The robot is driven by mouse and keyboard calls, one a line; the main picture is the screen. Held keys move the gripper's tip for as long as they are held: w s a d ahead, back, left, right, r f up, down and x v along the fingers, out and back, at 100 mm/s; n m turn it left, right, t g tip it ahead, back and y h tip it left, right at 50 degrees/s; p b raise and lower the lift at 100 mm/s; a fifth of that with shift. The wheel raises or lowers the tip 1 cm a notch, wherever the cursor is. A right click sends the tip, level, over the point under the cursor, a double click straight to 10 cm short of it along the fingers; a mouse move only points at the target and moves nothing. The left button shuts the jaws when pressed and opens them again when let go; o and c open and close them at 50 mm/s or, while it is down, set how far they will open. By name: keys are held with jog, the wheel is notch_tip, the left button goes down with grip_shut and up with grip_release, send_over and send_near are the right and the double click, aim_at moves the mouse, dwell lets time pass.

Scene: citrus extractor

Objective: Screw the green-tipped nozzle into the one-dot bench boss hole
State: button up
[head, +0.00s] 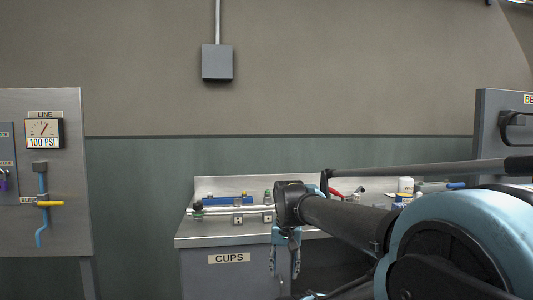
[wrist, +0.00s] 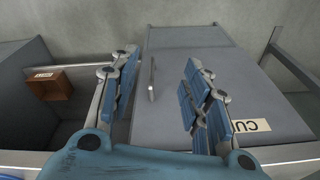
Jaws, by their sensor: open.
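My gripper (head: 284,265) hangs in front of the bench (head: 205,240), below its top edge, beside the CUPS label. In the wrist view its blue-padded fingers (wrist: 160,72) are spread with nothing between them. A small greenish-topped piece (head: 268,195) stands on the bench top; it is too small to tell whether it is the green-tipped nozzle. Two small pale dotted plates, a left one (head: 237,219) and a right one (head: 267,218), sit near the bench's front edge. Their dots are too small to count, and I cannot make out the boss holes.
A blue rack (head: 228,201) and a dark-knobbed piece (head: 198,205) are at the bench's left. A white container (head: 405,185) and a red-handled tool (head: 335,192) lie right, partly behind my arm. The wrist view shows a grey panel with a handle (wrist: 152,80) and a brown box (wrist: 50,86).

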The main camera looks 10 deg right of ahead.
jog(key=w+r+m+g, duration=0.1)
jog(key=w+r+m, duration=0.4)
jog(key=w+r, duration=0.3)
jog(key=w+r+m, duration=0.5)
jog(key=w+r, duration=0.1)
jog(key=r, duration=0.5)
notch_tip(320, 180, up, 14)
jog(key=f+m+g, duration=0.1)
jog(key=m, duration=1.1)
send_over(267, 191)
jog(key=w, duration=0.1)
notch_tip(267, 191, down, 16)
jog(key=shift+d+f, duration=0.1)
jog(key=shift+d, duration=0.05)
grip_shut()
jog(key=shift+o, duration=0.3)
grip_release()
notch_tip(267, 191, up, 12)
